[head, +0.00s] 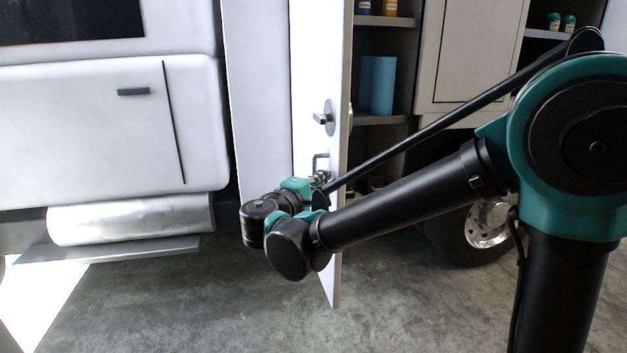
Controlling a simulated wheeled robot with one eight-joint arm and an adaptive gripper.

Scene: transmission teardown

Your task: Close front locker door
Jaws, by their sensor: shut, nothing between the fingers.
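The locker door (308,75) is a tall white panel, seen nearly edge-on in the middle of the head view. It stands open, swung outward from the vehicle's side. My gripper (321,178) is at the door face just below that handle. It is shut and looks empty, though my wrist partly hides it. I cannot tell whether it touches the door.
Right of the door is the open locker with shelves (382,119), a blue cylinder (377,85) and small bottles. A wheel (487,224) is beneath. At left, a white body panel (90,130) stands above a silver roll (130,219) and a step (110,249). The floor in front is clear.

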